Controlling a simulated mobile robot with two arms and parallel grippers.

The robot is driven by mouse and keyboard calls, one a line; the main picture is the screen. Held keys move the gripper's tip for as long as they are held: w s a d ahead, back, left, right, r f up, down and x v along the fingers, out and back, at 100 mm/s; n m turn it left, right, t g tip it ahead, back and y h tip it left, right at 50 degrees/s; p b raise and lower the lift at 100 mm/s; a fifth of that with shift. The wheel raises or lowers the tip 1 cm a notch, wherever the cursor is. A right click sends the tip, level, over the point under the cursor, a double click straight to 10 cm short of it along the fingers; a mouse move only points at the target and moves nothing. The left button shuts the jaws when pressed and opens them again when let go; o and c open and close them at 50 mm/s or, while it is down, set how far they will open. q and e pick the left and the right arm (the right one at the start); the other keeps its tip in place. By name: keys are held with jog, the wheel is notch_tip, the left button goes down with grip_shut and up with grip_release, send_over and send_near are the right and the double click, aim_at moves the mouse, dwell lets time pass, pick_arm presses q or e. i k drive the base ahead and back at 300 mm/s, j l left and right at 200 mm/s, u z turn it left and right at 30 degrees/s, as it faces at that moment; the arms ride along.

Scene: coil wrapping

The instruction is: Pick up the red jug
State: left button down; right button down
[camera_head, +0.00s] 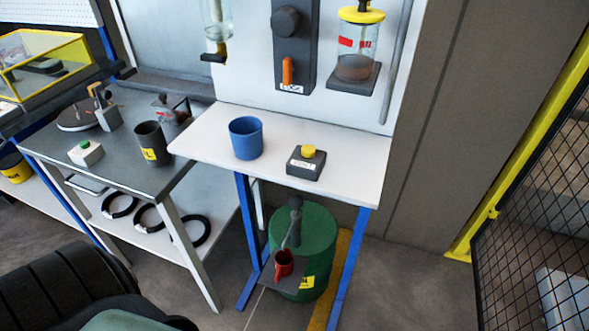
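The red jug (284,264) sits low down on a small dark plate (268,277) in front of a green drum (318,240), under the white table. A grey upright part with a rounded top (295,208) stands just above and behind the jug. The jug looks upright. Neither of my grippers shows in the head view.
The white table (345,182) on blue legs overhangs the jug. It bears a blue cup (246,139) and a yellow-button box (306,162). A grey table (110,170) with a dark mug (153,143) stands left. A mesh fence (530,200) is at right.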

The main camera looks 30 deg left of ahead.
aim_at(282, 271)
jog(key=k+j+u, duration=0.1)
jog(key=u, duration=0.35)
jog(key=j+u, duration=0.2)
jog(key=u, duration=0.3)
